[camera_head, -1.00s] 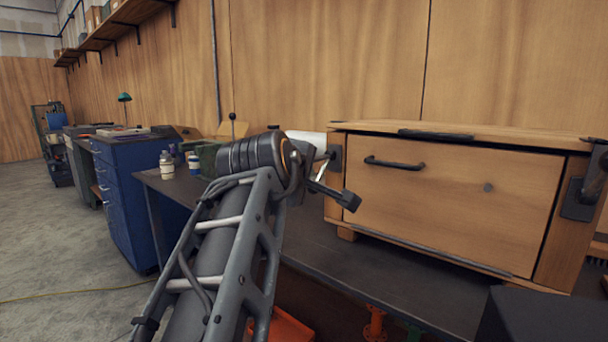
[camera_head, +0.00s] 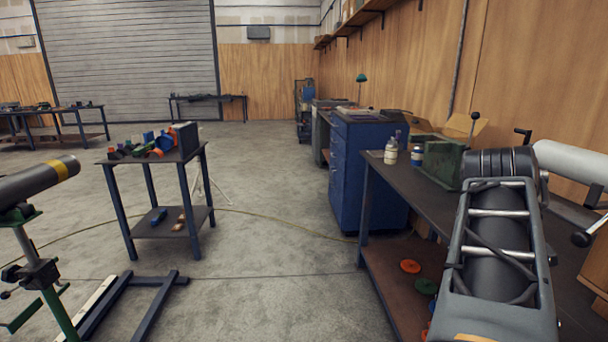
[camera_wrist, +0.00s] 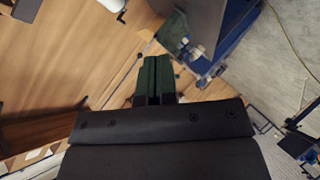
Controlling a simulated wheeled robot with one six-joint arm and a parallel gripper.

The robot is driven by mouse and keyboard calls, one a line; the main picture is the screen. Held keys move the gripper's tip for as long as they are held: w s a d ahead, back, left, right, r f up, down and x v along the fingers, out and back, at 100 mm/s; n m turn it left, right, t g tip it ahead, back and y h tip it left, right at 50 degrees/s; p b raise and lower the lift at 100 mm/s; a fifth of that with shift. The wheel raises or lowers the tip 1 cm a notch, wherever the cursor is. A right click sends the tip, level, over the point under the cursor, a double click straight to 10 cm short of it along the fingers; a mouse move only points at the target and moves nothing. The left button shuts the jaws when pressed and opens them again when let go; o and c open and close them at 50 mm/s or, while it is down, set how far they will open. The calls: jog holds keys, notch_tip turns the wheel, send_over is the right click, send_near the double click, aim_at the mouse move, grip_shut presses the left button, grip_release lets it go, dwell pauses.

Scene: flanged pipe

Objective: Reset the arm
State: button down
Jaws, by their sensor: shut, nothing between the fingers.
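My arm (camera_head: 497,240) reaches forward over the workbench at the right of the head view. My gripper is hidden or cannot be made out past the arm there. In the wrist view my gripper (camera_wrist: 157,64) shows as two dark green fingers side by side beyond the black wrist housing. The fingers are shut with nothing between them. They appear in front of the wooden wall, apart from other things as far as I can see.
A white roll (camera_head: 572,165) is right of my arm. A blue drawer cabinet (camera_head: 350,180) stands behind. A grey pipe (camera_head: 40,181) lies on a stand at left.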

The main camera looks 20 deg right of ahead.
jog(key=w+a+f+n+t+y+p, duration=0.1)
jog(key=w+a+y+p, duration=0.4)
jog(key=a, duration=0.4)
jog(key=w+a+f+t+y+p, duration=0.1)
jog(key=w+a+y+p, duration=0.2)
jog(key=w+a+p, duration=0.55)
jog(key=s+a+f+n+g+y+p, duration=0.1)
jog(key=s+a+f+y+p, duration=0.1)
jog(key=a, duration=0.6)
jog(key=s+a+f+g+y+p, duration=0.2)
jog(key=s+a+p, duration=0.2)
jog(key=a, duration=0.3)
jog(key=shift+a+f+n, duration=0.3)
jog(key=shift+a+n, duration=0.1)
